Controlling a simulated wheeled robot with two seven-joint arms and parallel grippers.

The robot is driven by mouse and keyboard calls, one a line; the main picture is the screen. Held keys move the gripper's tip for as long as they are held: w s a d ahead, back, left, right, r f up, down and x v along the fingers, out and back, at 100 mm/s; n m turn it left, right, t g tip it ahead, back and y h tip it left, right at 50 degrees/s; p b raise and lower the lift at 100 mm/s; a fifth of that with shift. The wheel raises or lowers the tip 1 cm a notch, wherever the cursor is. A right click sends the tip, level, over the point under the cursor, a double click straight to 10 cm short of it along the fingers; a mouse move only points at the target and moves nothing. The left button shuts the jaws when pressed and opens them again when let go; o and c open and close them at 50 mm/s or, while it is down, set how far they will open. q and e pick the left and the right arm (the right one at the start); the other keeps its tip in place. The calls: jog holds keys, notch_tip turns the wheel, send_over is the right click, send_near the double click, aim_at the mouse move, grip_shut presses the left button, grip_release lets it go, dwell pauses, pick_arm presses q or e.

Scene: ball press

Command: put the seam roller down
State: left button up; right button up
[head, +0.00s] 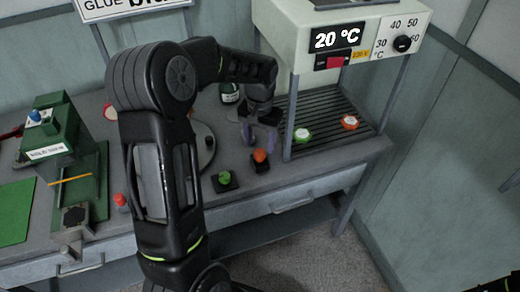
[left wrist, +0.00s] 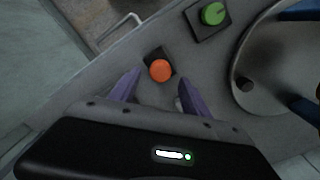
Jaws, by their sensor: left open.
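My left gripper (head: 262,130) reaches down over the bench and its jaws are open. In the left wrist view its purple fingers (left wrist: 158,92) stand apart with nothing between them. An orange-knobbed piece on a dark square base (head: 260,158) stands on the bench just beyond the fingertips; it also shows in the left wrist view (left wrist: 160,70). A similar green-knobbed piece (head: 224,180) stands to its left, and shows at upper right in the left wrist view (left wrist: 212,14). I cannot tell which piece is the seam roller.
A green press (head: 55,130) and green mat (head: 15,212) are at left. A round grey plate (head: 203,137) is partly behind my arm.

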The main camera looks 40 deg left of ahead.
aim_at(260, 152)
pick_arm(q)
notch_tip(260, 152, up, 8)
jog(key=shift+b, duration=0.3)
dwell(0.7)
